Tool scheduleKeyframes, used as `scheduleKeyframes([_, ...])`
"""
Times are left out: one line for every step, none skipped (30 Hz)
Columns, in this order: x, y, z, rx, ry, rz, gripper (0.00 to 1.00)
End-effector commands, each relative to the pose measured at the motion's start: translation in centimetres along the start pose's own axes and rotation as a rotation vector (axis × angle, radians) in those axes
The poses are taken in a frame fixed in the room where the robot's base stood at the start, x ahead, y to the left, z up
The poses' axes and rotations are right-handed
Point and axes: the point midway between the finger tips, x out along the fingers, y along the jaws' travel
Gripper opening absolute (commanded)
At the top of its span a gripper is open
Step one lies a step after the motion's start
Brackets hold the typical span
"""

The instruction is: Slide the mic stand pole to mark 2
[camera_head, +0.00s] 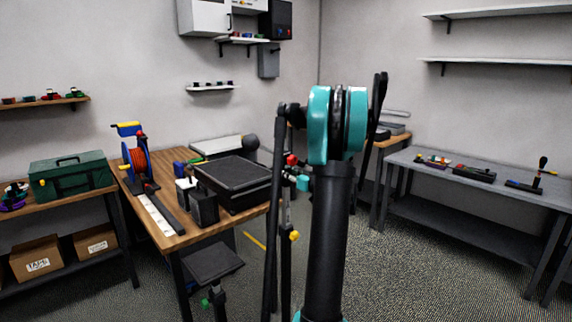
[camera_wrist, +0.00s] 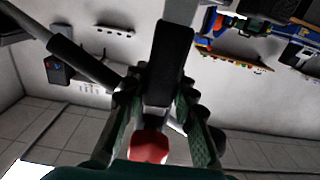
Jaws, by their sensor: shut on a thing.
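The mic stand (camera_head: 287,215) appears as a thin dark upright with a yellow knob (camera_head: 294,236), partly hidden by my arm in the head view. A red piece (camera_head: 292,158) shows near its upper part. In the wrist view my gripper (camera_wrist: 168,105) is shut on the mic stand pole (camera_wrist: 170,62), a dark bar between the fingers with a paler part above. A red rounded piece (camera_wrist: 150,147) sits between the fingers close to the palm. The exact contact is hard to see. I cannot make out mark 2 in either view.
A wooden workbench (camera_head: 165,238) stands left of my arm, holding a red cable reel (camera_head: 139,160) and a black case (camera_head: 235,183). A small dark stool-like platform (camera_head: 213,262) is in front of it. A grey bench (camera_head: 420,172) stands at right. Carpet between is open.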

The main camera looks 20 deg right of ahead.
Motion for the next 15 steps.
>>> scheduleKeyframes([0.0,0.1,0.8,0.000,-0.001,0.001,0.00])
scheduleKeyframes([0.0,0.1,1.1,0.000,-0.001,0.001,0.00])
scheduleKeyframes([0.0,0.1,1.5,0.000,-0.001,0.001,0.00])
scheduleKeyframes([0.0,0.1,1.7,0.000,-0.001,0.001,0.00])
scheduleKeyframes([0.0,0.0,1.9,0.000,-0.001,0.001,0.00])
scheduleKeyframes([0.0,0.0,2.0,0.000,-0.001,0.001,0.00])
scheduleKeyframes([0.0,0.0,2.0,0.000,-0.001,0.001,0.00])
scheduleKeyframes([0.0,0.0,2.0,0.000,-0.001,0.001,0.00])
scheduleKeyframes([0.0,0.0,2.0,0.000,-0.001,0.001,0.00])
scheduleKeyframes([0.0,0.0,2.0,0.000,-0.001,0.001,0.00])
scheduleKeyframes([0.0,0.0,2.0,0.000,-0.001,0.001,0.00])
scheduleKeyframes([0.0,0.0,2.0,0.000,-0.001,0.001,0.00])
scheduleKeyframes([0.0,0.0,2.0,0.000,-0.001,0.001,0.00])
scheduleKeyframes([0.0,0.0,2.0,0.000,-0.001,0.001,0.00])
scheduleKeyframes([0.0,0.0,2.0,0.000,-0.001,0.001,0.28])
